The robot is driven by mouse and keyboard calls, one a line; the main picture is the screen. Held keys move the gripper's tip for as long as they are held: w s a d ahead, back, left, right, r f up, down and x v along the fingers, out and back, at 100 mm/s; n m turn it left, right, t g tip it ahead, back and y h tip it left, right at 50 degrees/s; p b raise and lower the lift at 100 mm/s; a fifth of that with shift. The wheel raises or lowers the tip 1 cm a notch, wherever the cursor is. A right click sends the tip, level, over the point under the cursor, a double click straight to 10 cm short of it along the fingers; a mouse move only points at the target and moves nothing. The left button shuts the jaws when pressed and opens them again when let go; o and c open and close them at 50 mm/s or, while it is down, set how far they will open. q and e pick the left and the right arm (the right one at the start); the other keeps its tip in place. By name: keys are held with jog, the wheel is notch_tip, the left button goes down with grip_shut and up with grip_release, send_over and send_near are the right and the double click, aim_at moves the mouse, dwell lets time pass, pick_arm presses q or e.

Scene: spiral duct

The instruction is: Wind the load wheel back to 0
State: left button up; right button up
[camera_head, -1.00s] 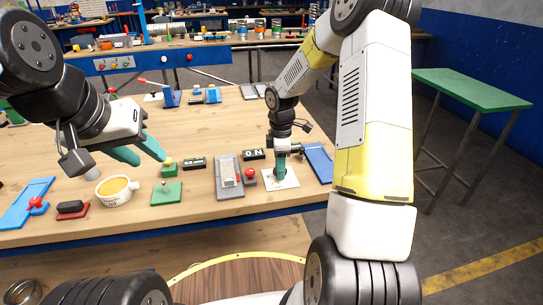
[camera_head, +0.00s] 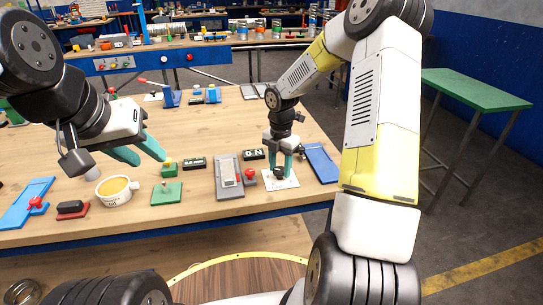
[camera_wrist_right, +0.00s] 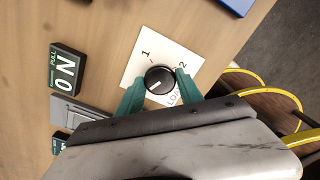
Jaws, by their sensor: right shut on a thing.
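The load wheel is a round black knob (camera_wrist_right: 160,79) with a white mark, on a white plate (camera_wrist_right: 134,72) printed with 1, 2 and partly hidden LOAD lettering. In the right wrist view the mark points to the lower left, away from 1 and 2. No 0 is visible; the left finger covers part of the plate. My right gripper (camera_wrist_right: 159,82) has its green fingers on opposite sides of the knob, shut on it. In the head view the plate (camera_head: 291,183) lies near the table's front edge. My left gripper (camera_head: 148,160) is open and empty above the table.
A grey switch panel (camera_head: 229,189) and a red knob (camera_head: 250,173) stand just left of the plate. A blue board (camera_head: 321,162) lies right of it.

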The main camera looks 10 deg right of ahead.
aim_at(280, 170)
jog(key=shift+w+n, duration=0.1)
jog(key=shift+n, duration=0.5)
jog(key=o, duration=1.4)
jog(key=shift+r, duration=3.9)
jog(key=s+r+m+t, duration=0.2)
jog(key=s+r+m, duration=0.4)
jog(key=s+m, duration=0.2)
jog(key=s+a+r+m+t+y, duration=0.1)
jog(key=s+r+m+t, duration=0.1)
jog(key=s+r+m, duration=0.4)
jog(key=s+a+r+m+t+y, duration=0.1)
jog(key=s+r+m+t, duration=0.1)
jog(key=s+r+m, duration=0.4)
jog(key=shift+s+r+m, duration=0.1)
jog(key=shift+s+m, duration=1.05)
jog(key=shift+m, duration=0.6)
jog(key=shift+s+r+m, duration=0.1)
jog(key=shift+s+m, duration=1.05)
jog(key=shift+m, duration=0.6)
